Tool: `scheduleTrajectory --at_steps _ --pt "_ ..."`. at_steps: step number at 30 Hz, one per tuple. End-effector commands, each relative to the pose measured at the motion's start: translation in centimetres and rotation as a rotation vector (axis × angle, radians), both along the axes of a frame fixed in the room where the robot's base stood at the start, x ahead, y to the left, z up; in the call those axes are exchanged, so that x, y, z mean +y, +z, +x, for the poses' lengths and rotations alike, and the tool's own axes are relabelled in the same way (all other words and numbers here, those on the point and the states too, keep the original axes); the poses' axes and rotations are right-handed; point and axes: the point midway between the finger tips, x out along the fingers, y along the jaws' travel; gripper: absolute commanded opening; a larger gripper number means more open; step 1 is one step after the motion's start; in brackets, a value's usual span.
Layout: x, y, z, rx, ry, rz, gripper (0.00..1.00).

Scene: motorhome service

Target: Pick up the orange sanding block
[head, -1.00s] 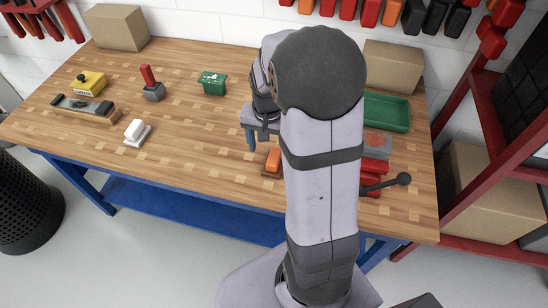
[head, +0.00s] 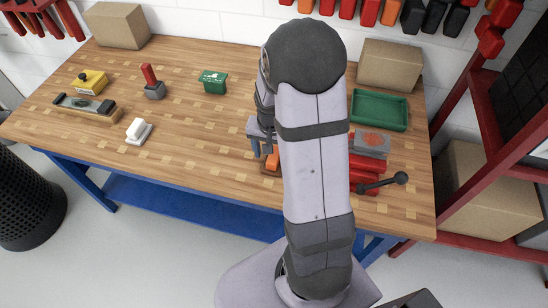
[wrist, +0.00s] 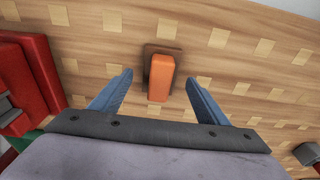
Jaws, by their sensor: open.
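The orange sanding block (wrist: 161,78) lies on the wooden bench top, with a darker brown part (wrist: 164,50) showing at its far edge in the wrist view. In the head view the block (head: 272,161) is near the bench's front edge, partly hidden by my arm. My gripper (wrist: 160,80) is open and empty. In the wrist view its two blue-grey fingers stand apart, one on each side of the block, with gaps between. In the head view my gripper (head: 262,148) is over the block, its far side hidden by my arm.
A red vise (head: 362,174) with a dark handle stands right of the block. The bench between is clear.

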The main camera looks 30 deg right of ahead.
Motion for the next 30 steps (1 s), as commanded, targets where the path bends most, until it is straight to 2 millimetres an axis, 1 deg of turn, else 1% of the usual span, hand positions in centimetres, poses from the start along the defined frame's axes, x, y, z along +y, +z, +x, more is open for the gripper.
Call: scheduleTrajectory --at_steps 3,6,16,17,18,20,21,22,30 --pt "-0.1 -1.2 0.0 0.003 0.000 0.000 0.69" --pt "-0.2 -1.9 0.1 0.002 0.000 0.001 0.69" --pt "-0.2 -2.3 0.2 -0.001 0.000 0.000 0.69" --pt "-0.2 -2.3 0.2 -0.001 0.000 0.000 0.62" --pt "-0.2 -2.3 0.2 -0.001 0.000 0.000 0.52" --pt "-0.2 -2.2 0.2 -0.001 0.000 0.000 0.38" --pt "-0.2 -2.2 0.2 -0.001 0.000 0.000 0.28" --pt "-0.2 -2.2 0.2 -0.001 0.000 0.000 0.22" --pt "-0.2 -2.2 0.2 -0.002 0.000 -0.001 0.22"
